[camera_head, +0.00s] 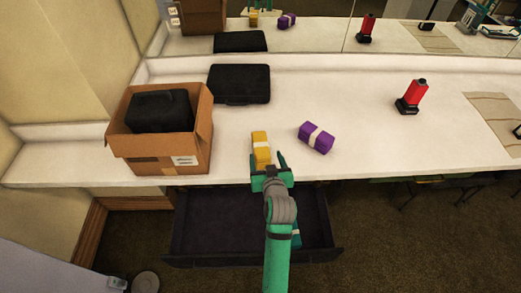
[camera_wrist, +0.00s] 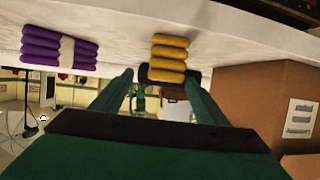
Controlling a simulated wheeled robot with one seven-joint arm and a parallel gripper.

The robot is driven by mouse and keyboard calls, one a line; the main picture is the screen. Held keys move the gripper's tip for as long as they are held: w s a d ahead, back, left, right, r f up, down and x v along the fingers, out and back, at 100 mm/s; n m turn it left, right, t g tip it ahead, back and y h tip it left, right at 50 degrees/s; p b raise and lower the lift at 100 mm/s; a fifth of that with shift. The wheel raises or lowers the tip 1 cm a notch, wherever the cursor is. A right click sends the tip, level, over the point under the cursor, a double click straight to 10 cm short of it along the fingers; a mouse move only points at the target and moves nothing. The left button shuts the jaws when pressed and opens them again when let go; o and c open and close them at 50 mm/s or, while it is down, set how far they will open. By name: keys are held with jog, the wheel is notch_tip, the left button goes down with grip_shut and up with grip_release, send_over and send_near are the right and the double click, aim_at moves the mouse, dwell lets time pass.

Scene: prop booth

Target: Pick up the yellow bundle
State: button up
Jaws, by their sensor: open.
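The yellow bundle (camera_head: 261,145) lies on the white counter near its front edge, with a pale band around its middle. In the wrist view the yellow bundle (camera_wrist: 170,58) shows its several stacked rolls, ahead of the fingers and a little to the right of the middle. My gripper (camera_head: 270,166) is at the counter's front edge, just in front of the bundle. Part of the bundle's near end is hidden by the gripper in the head view.
A purple bundle (camera_head: 316,138) lies to the right. A cardboard box (camera_head: 146,156) holding a black case (camera_head: 160,110) stands left. Another black case (camera_head: 238,84) lies behind. A red and black tool (camera_head: 412,95) stands farther right. An open drawer (camera_head: 210,225) juts out below the counter (camera_head: 350,100).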

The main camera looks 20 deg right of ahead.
aim_at(265, 155)
jog(key=x, duration=0.3)
jog(key=shift+w, duration=0.1)
jog(key=shift+w+d+f, duration=0.1)
jog(key=shift+w+f, duration=0.15)
jog(key=shift+w, duration=0.1)
jog(key=x, duration=0.4)
jog(key=shift+w+a+f, duration=0.15)
jog(key=shift+a+f, duration=0.05)
jog(key=shift+a, duration=0.3)
jog(key=shift+d, duration=0.1)
jog(key=c, duration=1.3)
